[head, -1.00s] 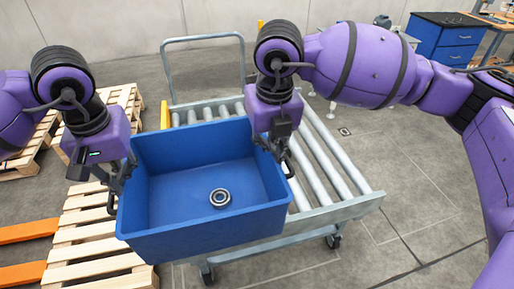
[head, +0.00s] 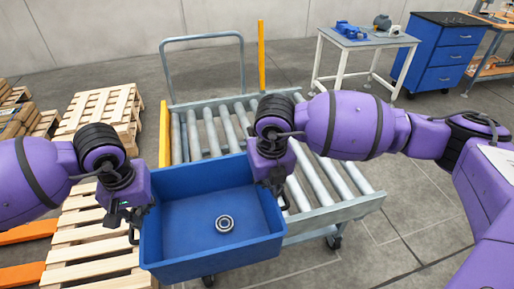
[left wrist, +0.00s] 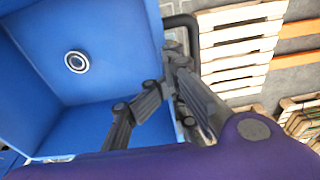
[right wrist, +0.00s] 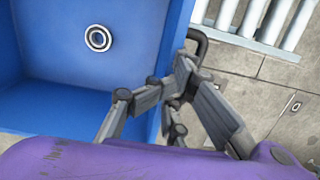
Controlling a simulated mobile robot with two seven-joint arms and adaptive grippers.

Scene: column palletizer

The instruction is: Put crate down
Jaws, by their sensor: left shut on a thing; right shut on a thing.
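The blue open crate (head: 185,238) is held between my two grippers, low in the head view, overlapping the near side of the roller cart (head: 338,207). It looks roughly level. A small metal ring (head: 224,223) lies on its floor; it also shows in the left wrist view (left wrist: 76,62) and right wrist view (right wrist: 98,38). My left gripper (head: 132,218) is shut on the crate's left side at the dark handle (left wrist: 186,22). My right gripper (head: 277,190) is shut on the right side at its dark handle (right wrist: 199,42). The crate's underside is hidden, so I cannot tell whether it touches anything.
The cart's bare rollers (head: 335,180) lie behind and right of the crate. A wooden pallet (head: 95,255) and orange forks (head: 28,231) are at the left. A stack of pallets (head: 103,118) stands farther back. A table (head: 362,38) and blue cabinet (head: 430,65) stand back right.

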